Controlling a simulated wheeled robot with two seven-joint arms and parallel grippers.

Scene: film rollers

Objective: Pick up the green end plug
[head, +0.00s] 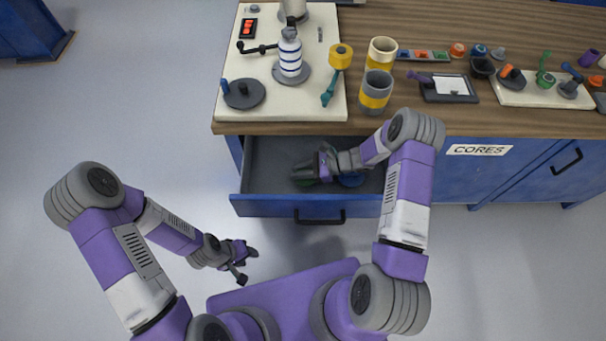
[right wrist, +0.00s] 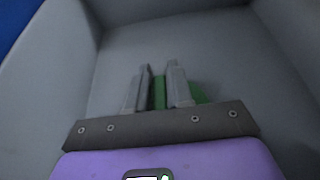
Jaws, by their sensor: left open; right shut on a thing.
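The green end plug (head: 304,182) is inside the open drawer (head: 262,208), mostly hidden by my right gripper in the head view. In the right wrist view the green plug (right wrist: 160,92) shows between and beside the two fingers. My right gripper (right wrist: 160,80) is shut on it, low in the drawer; whether the plug is clear of the drawer floor cannot be told. My left gripper (head: 246,266) is open and empty, over the floor to the left in front of the drawer.
The drawer walls stand close around the right gripper. Above, the wooden worktop (head: 460,120) carries a white machine board (head: 290,115), grey-yellow cups (head: 376,91) and several small parts.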

